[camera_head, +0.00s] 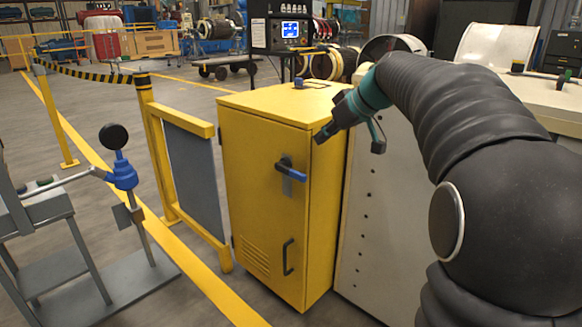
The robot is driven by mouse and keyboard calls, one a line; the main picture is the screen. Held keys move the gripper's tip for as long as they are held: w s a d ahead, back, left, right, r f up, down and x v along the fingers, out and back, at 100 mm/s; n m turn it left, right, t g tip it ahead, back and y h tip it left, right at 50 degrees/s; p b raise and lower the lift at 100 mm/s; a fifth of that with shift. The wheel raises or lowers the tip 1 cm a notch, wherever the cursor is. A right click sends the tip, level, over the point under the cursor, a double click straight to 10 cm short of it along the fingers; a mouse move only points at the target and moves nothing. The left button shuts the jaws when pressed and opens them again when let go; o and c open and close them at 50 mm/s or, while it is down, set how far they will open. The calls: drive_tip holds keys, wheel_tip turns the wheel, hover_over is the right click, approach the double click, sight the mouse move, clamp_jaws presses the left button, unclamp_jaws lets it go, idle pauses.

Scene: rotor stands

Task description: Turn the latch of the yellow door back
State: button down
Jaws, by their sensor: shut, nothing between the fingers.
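The yellow door (252,205) is the front of a yellow cabinet and looks closed. Its blue latch (291,171) sits on a grey plate at the upper right of the door, its lever slanting down to the right. A dark bar handle (288,257) is lower on the door. My gripper (345,140) is shut and empty. It appears in front of the cabinet's upper right, up and to the right of the latch, and apart from it. How far it stands off the cabinet is hard to tell.
A yellow-framed grey barrier panel (190,170) stands left of the cabinet. A grey stand with a blue joint (123,175) is at the left. A pale perforated panel (372,225) stands close on the right. A control box (288,30) is behind. Floor in front is partly free.

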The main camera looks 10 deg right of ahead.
drive_tip(key=shift+w+d+r, duration=0.1)
drive_tip(key=shift+w+d, duration=0.15)
drive_tip(key=shift+w, duration=0.35)
hover_over(294, 171)
drive_tip(key=s+d, duration=0.1)
drive_tip(key=s, duration=0.1)
wheel_tip(294, 171, down, 7)
drive_tip(key=shift+w+d+f, duration=0.1)
drive_tip(key=shift+f, duration=0.05)
wheel_tip(294, 171, down, 2)
drive_tip(key=shift+d+f, duration=0.1)
drive_tip(key=shift+f, duration=0.75)
drive_tip(key=shift+f+b, duration=0.15)
drive_tip(key=shift+b, duration=0.3)
